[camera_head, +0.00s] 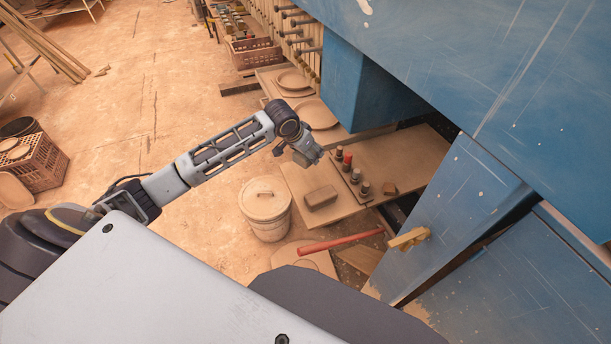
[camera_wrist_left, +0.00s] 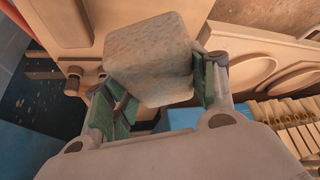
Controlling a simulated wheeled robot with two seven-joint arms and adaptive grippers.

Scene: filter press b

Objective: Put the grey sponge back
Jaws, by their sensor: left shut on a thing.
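My left gripper (camera_head: 305,148) reaches out from the left, above the wooden board by the blue machine. In the left wrist view my left gripper (camera_wrist_left: 160,95) is shut on the grey sponge (camera_wrist_left: 150,58), a rounded, speckled block between its green-padded fingers. The sponge is held clear, above the boards. In the head view the sponge is too small and too close to the gripper to tell apart clearly. My right gripper is not in view.
A red-handled tool (camera_head: 340,241) lies in front. The blue machine (camera_head: 480,185) blocks the right. Open floor lies left.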

